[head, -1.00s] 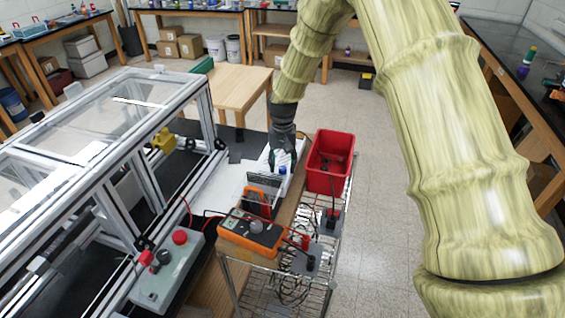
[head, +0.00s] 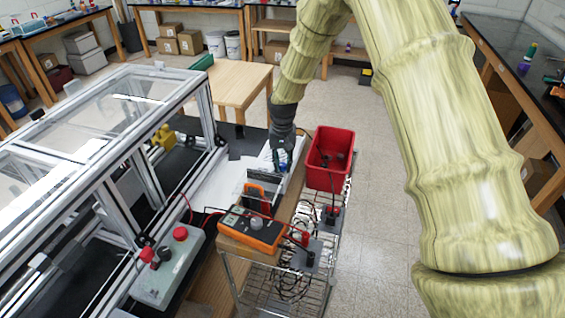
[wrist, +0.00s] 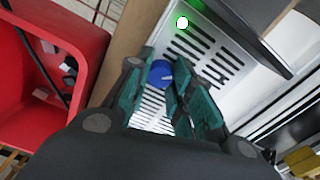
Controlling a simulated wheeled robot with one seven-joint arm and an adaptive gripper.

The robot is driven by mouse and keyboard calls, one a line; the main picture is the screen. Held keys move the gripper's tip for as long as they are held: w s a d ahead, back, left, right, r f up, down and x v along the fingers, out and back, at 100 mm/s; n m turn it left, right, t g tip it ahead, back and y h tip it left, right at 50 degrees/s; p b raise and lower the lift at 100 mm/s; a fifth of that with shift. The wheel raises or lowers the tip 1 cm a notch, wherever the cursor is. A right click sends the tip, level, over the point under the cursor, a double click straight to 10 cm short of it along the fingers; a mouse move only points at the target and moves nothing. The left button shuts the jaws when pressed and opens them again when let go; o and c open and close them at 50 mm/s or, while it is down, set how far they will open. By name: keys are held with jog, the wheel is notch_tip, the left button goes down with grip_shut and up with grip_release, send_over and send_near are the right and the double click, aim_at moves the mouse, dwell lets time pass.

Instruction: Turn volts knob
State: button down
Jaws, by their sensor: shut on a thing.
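The blue volts knob (wrist: 159,72) with a pale pointer mark sits on a silver slotted panel (wrist: 219,58) in the wrist view. My gripper (wrist: 160,85) has its teal fingers on both sides of the knob, shut on it. In the head view my gripper (head: 281,160) is down at the power supply (head: 262,183), beside the red bin. The fingers hide most of the knob there. A lit white spot with a green glow (wrist: 182,22) shows on the panel.
A red bin (head: 330,146) stands close to the right of my gripper. An orange multimeter (head: 252,231) with leads and a control box with red knobs (head: 168,265) are nearer. An aluminium extrusion frame (head: 140,135) fills the left side.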

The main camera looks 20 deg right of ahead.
aim_at(283, 164)
jog(key=shift+n, duration=0.4)
jog(key=c, duration=1.2)
grip_release()
notch_tip(283, 164, up, 12)
